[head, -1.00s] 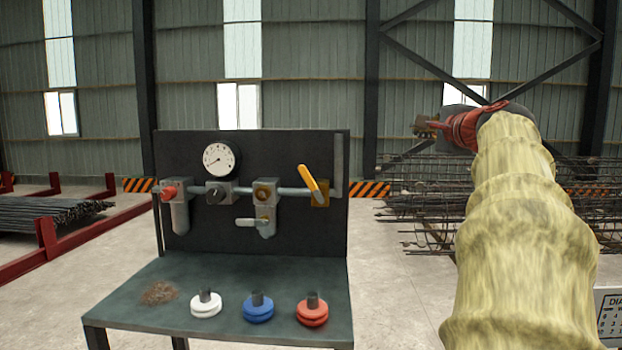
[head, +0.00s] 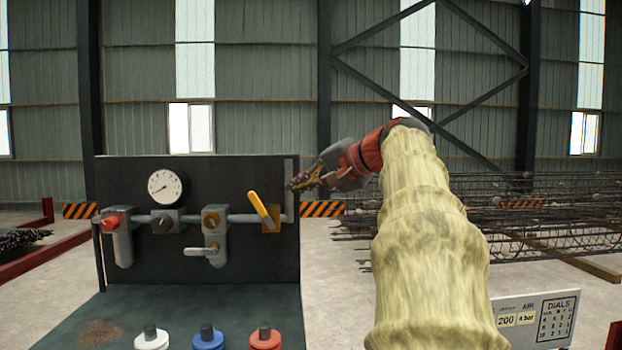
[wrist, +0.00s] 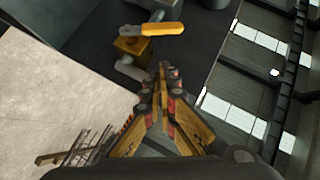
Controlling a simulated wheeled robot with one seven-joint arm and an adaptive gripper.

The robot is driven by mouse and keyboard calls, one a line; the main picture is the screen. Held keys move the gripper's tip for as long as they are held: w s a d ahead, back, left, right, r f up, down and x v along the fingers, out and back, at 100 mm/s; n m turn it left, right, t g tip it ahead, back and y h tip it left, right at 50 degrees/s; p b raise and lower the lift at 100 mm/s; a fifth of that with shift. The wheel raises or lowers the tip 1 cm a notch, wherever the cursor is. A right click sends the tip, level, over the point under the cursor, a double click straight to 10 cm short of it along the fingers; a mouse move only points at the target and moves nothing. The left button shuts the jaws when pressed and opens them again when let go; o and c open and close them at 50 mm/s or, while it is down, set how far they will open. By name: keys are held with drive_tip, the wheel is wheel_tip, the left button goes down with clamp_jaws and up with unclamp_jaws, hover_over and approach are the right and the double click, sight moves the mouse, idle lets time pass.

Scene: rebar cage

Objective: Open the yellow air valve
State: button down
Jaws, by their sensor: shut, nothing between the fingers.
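The yellow air valve (head: 262,211) is on the right part of the dark panel, at the right end of the grey pipe. Its yellow lever slants from upper left to lower right, over a brass-coloured body. In the wrist view the yellow lever (wrist: 162,29) shows at the top, beyond the fingertips. My gripper (head: 296,183) is at the panel's right edge, to the right of the lever and slightly above it. It also shows in the wrist view (wrist: 163,72), with its fingers together and nothing between them. It appears apart from the lever.
The panel (head: 190,262) carries a round gauge (head: 165,187), a red knob (head: 111,222) and a small pale lever (head: 199,251). White (head: 151,339), blue (head: 208,338) and red (head: 265,337) fittings stand on the bench below. Rebar cages (head: 520,215) lie to the right.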

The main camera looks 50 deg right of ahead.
sight(262, 211)
drive_tip(key=w+a+f, duration=0.1)
drive_tip(key=w+f, duration=0.2)
drive_tip(key=w, duration=0.2)
drive_tip(key=shift+w+a+p, duration=0.25)
drive_tip(key=shift+a+p, duration=0.05)
drive_tip(key=shift+a, duration=0.1)
drive_tip(key=shift+w+a+r+p, duration=0.1)
drive_tip(key=shift+a+p, duration=0.05)
drive_tip(key=shift+p, duration=0.2)
